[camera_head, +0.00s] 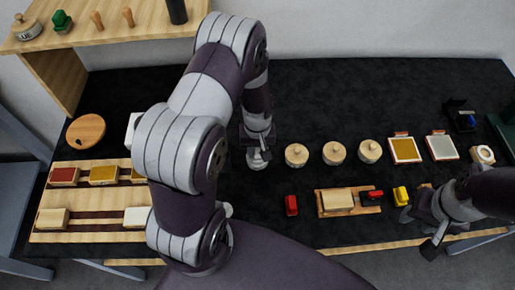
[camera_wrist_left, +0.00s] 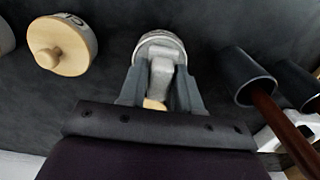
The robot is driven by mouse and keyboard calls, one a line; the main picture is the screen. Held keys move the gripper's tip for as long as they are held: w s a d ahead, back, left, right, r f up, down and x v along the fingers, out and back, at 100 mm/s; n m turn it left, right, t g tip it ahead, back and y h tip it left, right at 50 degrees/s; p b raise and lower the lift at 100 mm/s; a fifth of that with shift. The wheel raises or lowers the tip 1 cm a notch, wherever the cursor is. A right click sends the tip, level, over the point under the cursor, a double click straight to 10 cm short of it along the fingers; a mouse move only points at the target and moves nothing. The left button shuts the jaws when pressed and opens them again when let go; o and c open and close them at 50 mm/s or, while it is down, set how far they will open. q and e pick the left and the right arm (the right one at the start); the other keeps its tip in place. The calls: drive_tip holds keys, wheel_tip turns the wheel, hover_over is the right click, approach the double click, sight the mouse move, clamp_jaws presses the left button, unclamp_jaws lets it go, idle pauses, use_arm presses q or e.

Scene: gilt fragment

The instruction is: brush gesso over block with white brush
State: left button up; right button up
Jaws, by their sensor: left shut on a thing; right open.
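A pale wooden block (camera_head: 338,199) lies on a wooden board at the front of the black table in the head view. My left gripper (camera_head: 258,150) is low over the table, left of the lidded jars. I cannot tell whether this is the white brush. My right gripper (camera_head: 423,228) is open near the front edge, right of the block. No gesso can be made out for certain.
Lidded jars (camera_head: 333,152) stand right of my left gripper; one (camera_wrist_left: 62,46) shows close in the wrist view. Dark cups (camera_wrist_left: 246,76) stand opposite. A red piece (camera_head: 291,205) and a yellow piece (camera_head: 400,194) flank the block. A wooden rack (camera_head: 90,222) lies left.

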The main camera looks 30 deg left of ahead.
sight(257, 149)
use_arm(q)
wheel_tip(257, 149, up, 7)
drive_tip(key=p, duration=0.6)
idle(0.6)
